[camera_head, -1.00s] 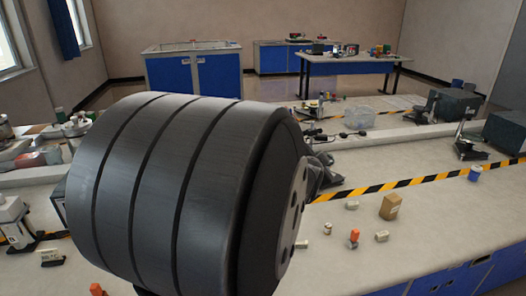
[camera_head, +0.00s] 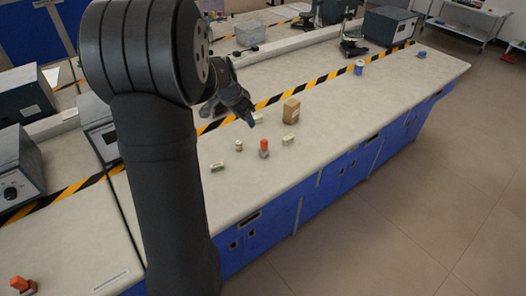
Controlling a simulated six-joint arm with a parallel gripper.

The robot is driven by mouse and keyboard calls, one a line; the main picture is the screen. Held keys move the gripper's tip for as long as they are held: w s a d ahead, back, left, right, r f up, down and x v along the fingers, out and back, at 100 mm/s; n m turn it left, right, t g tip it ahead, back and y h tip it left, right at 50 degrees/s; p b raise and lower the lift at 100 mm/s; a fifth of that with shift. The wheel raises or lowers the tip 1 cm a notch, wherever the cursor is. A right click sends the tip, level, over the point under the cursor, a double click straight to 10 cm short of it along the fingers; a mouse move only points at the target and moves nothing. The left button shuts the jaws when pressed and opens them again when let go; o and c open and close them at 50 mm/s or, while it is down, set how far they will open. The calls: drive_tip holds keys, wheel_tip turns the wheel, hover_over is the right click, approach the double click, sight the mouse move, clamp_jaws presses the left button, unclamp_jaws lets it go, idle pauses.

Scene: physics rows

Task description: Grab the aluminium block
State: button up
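Several small pale pieces lie on the bench: one partly by my fingertips (camera_head: 259,119), one farther left (camera_head: 217,166), one short upright piece (camera_head: 239,145) and one nearer the front edge (camera_head: 288,139). I cannot tell which, if any, is the aluminium block. My gripper (camera_head: 246,114) is dark, points down and to the right, and hangs near the first pale piece. Whether it touches that piece is unclear. Its fingers blend together, so their opening cannot be judged, and I see nothing held.
A tan box (camera_head: 291,111) stands right of my gripper, and an orange-topped piece (camera_head: 264,148) stands in front. A blue cylinder (camera_head: 359,67) and a small blue-grey block (camera_head: 421,54) lie farther right. Yellow-black tape (camera_head: 310,84) crosses the bench. The right bench top is mostly clear.

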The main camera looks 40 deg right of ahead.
sight(265, 146)
drive_tip(key=shift+m+g, duration=0.3)
drive_tip(key=shift+g, duration=0.5)
drive_tip(key=x, duration=0.6)
drive_tip(key=s+x, duration=0.1)
drive_tip(key=x, duration=1.2)
drive_tip(key=shift+s+d+r, duration=0.15)
drive_tip(key=shift+s+d, duration=0.2)
drive_tip(key=shift+d, duration=0.05)
drive_tip(key=c, duration=1.1)
drive_tip(key=shift+r, duration=0.1)
